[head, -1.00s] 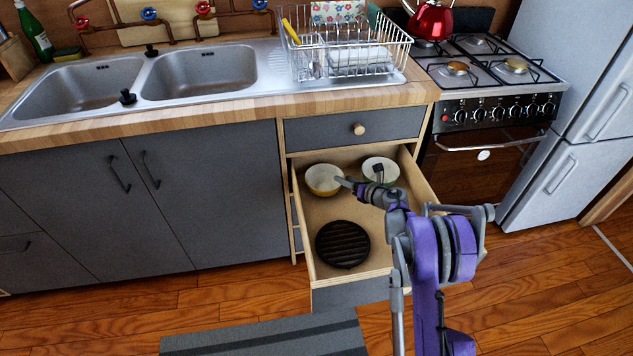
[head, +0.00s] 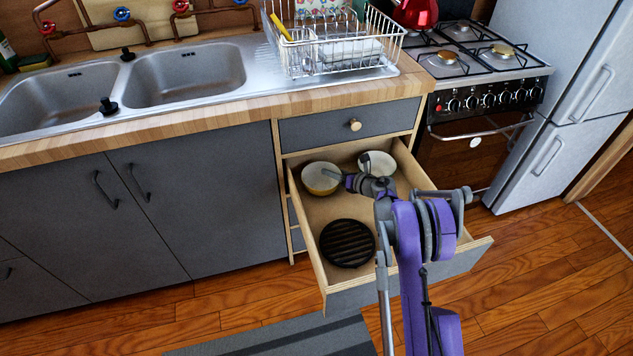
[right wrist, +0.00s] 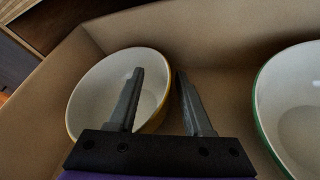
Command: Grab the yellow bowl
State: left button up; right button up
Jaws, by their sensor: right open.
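The yellow bowl (head: 319,188), white inside, stands in the back left of the open drawer. It also shows in the right wrist view (right wrist: 98,88). My right gripper (head: 337,176) reaches into the drawer at the bowl's right side. In the right wrist view the gripper (right wrist: 160,74) is open. One finger overlaps the bowl's inside and the other appears just outside its right rim, with the rim seen between them. I cannot tell whether they touch it. My left gripper is not in view.
The open drawer (head: 316,262) also holds a green-rimmed white bowl (head: 379,160), to the right of the yellow one, and a black ridged round item (head: 347,243) nearer the front. A closed drawer (head: 318,129) sits above. The stove (head: 476,145) stands to the right.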

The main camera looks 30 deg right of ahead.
jog(key=shift+s, duration=0.1)
jog(key=shift+d, duration=0.1)
jog(key=shift+c, duration=1)
grip_shut()
